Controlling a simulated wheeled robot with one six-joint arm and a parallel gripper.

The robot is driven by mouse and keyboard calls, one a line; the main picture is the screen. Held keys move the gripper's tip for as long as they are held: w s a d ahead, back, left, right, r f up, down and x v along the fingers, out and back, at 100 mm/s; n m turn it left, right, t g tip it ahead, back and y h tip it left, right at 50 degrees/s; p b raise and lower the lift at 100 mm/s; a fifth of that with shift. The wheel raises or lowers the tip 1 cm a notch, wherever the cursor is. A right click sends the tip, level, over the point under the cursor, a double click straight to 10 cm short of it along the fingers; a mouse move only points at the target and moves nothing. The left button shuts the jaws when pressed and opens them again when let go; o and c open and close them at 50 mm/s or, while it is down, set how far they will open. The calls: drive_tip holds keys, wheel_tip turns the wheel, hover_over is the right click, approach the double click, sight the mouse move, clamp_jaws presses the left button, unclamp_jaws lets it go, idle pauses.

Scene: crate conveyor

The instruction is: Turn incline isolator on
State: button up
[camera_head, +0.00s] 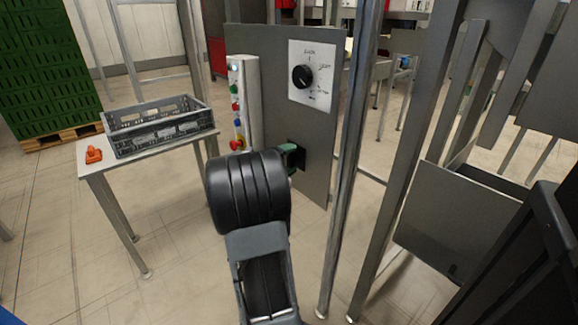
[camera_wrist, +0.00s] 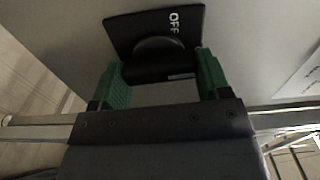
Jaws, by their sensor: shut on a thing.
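The isolator is a black plate (camera_wrist: 130,27) on the grey panel (camera_head: 270,70), with a white "OFF" mark, as the wrist view shows. Its black rotary handle (camera_wrist: 160,62) sits between the two green fingers of my gripper (camera_wrist: 163,76). My gripper is shut on this handle. In the head view my gripper (camera_head: 291,158) reaches the panel's lower part, and my arm and the fingers hide most of the isolator. Any "ON" mark is not visible.
A white-faced selector dial (camera_head: 302,77) is higher on the panel. A control box (camera_head: 239,95) with coloured buttons stands left of it. A grey crate (camera_head: 160,128) and an orange object (camera_head: 93,155) sit on a table. A metal post (camera_head: 352,150) stands close right.

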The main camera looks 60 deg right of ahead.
drive_tip(key=shift+m, duration=0.3)
drive_tip(key=o, duration=0.9)
drive_tip(key=p+v, duration=0.3)
drive_tip(key=v, duration=1)
drive_tip(key=shift+w+a, duration=0.2)
drive_tip(key=shift+a, duration=0.15)
drive_tip(key=shift+r, duration=0.15)
